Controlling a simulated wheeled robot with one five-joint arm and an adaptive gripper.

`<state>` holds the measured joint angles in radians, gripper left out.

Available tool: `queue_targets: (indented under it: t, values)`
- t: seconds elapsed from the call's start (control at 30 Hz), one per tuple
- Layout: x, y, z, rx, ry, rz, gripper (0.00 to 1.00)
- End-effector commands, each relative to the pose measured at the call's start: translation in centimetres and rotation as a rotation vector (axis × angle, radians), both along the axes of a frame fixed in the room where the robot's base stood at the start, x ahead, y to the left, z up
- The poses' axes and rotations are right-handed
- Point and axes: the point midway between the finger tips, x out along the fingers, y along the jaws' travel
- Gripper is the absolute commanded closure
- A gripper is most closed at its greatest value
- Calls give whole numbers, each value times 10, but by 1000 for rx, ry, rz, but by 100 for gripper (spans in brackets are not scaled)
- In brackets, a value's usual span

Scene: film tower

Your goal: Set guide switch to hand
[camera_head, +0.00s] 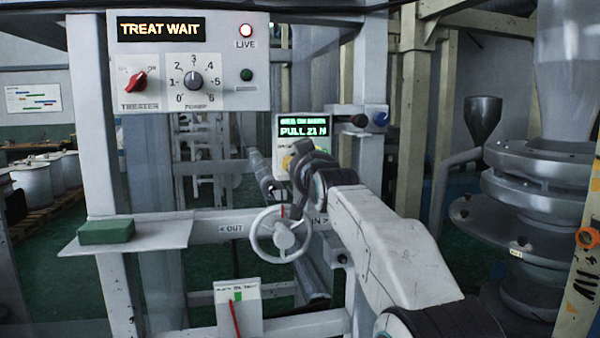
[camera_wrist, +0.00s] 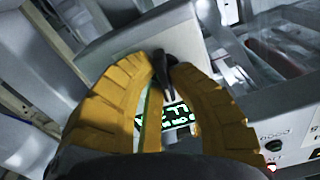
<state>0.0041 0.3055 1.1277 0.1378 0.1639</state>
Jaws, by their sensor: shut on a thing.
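The white control box (camera_head: 285,132) stands in the middle of the head view, with a green display reading PULL and a number. The smaller line above is hard to read. My gripper (camera_head: 287,162) is at the lower front of this box, mostly hidden by my wrist. In the wrist view, the yellow fingertips of my gripper (camera_wrist: 168,66) are closed on a black switch lever (camera_wrist: 159,70). Green display text (camera_wrist: 178,117) shows between the fingers. The switch's position marks are hidden or unreadable.
A handwheel (camera_head: 283,234) marked OUT and IN is below my gripper. A panel (camera_head: 215,60) with a red treater switch and a power knob is at upper left. A green block (camera_head: 106,231) lies on a shelf (camera_head: 165,234). Round machinery (camera_head: 530,215) stands at right.

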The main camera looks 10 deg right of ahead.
Motion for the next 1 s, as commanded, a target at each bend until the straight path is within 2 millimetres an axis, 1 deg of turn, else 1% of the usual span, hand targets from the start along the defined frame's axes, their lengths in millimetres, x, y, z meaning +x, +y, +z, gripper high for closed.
queue_targets:
  t: [0.6,0.8,1.0]
  values:
    - [0,1,5,-579,-3,0,100]
    - [0,1,6,-738,-3,0,100]
    - [0,2,6,-856,-3,0,100]
